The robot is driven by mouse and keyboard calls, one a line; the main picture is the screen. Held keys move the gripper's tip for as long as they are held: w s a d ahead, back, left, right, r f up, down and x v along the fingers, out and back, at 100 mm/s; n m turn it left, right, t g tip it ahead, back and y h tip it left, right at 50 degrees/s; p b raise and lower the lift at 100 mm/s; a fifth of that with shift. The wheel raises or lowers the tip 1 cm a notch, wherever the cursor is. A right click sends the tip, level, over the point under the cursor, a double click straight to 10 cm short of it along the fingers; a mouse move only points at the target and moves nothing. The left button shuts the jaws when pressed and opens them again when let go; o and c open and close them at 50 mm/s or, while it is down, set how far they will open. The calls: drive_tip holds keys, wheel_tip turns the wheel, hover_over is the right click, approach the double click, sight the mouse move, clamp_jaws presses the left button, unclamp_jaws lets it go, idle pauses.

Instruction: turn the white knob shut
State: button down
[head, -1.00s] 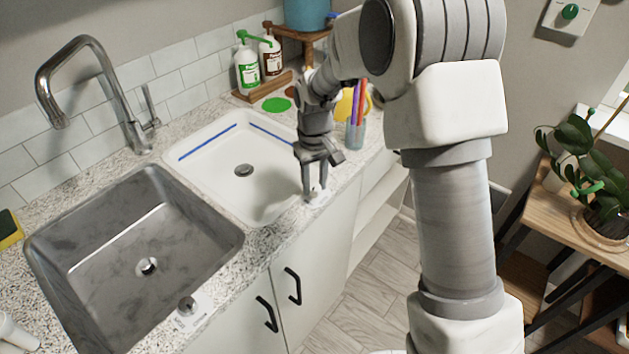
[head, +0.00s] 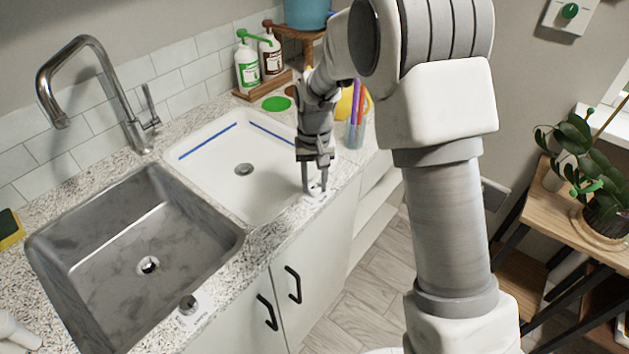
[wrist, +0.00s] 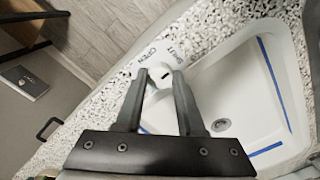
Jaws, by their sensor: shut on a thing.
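The white knob (head: 314,187) sits on the counter's front edge, by the near right corner of the white basin (head: 210,172). My gripper (head: 315,190) points down at it with a finger on either side, shut on the knob. In the wrist view the knob (wrist: 159,70) shows between the fingertips (wrist: 162,74), with a dark mark on it. A pale label plate around it reads OPEN on one side (wrist: 148,54) and SHUT on the other (wrist: 178,50). The fingers hide part of the knob.
A steel sink (head: 90,270) with a grey knob (head: 188,304) at its front lies left. A cup of pens (head: 355,134) stands behind my gripper on the right. Two bottles (head: 247,64) stand at the back. Cabinet handles (head: 294,284) are below the counter edge.

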sight(315, 186)
drive_tip(key=c, duration=0.5)
unclamp_jaws()
wheel_tip(315, 186, up, 18)
drive_tip(key=shift+f+p, duration=0.25)
drive_tip(key=shift+p, duration=0.75)
drive_tip(key=shift+r, duration=0.1)
